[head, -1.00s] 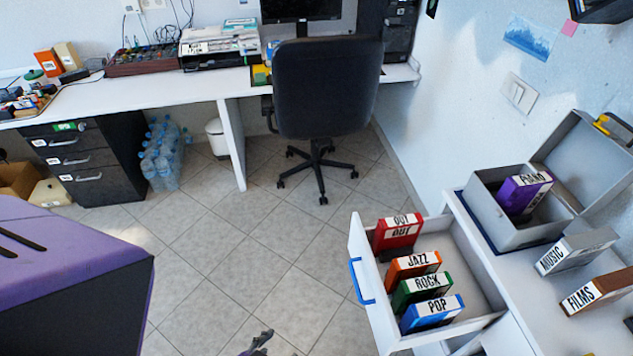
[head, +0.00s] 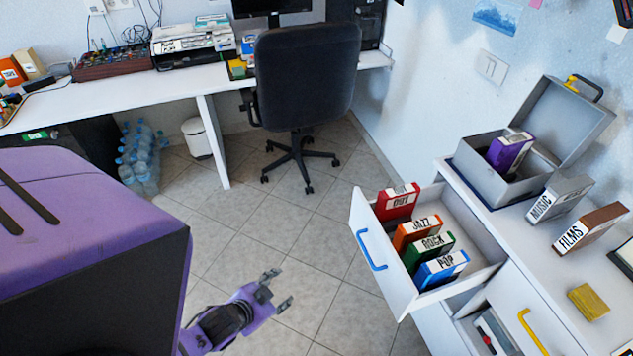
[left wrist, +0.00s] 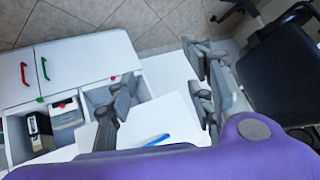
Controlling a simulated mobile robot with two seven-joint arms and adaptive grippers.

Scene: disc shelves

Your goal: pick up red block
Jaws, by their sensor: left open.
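The red block (head: 397,208), labelled OUT on its top, stands at the far end of the open white drawer (head: 484,272) in the head view. Orange JAZZ (head: 416,234), green ROCK (head: 430,253) and blue POP (head: 441,271) blocks stand in a row nearer to me. My left gripper (head: 277,290) is open and empty, over the floor left of the drawer and apart from the red block. Its spread fingers also show in the left wrist view (left wrist: 165,90). I cannot make out the red block there. My right gripper is not in view.
The drawer front has a blue handle (head: 371,251) facing my left gripper. On the counter right are an open grey case (head: 485,185) with a purple block (head: 509,152), MUSIC (head: 560,198) and FILMS (head: 591,228) blocks. An office chair (head: 305,80) stands beyond clear floor.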

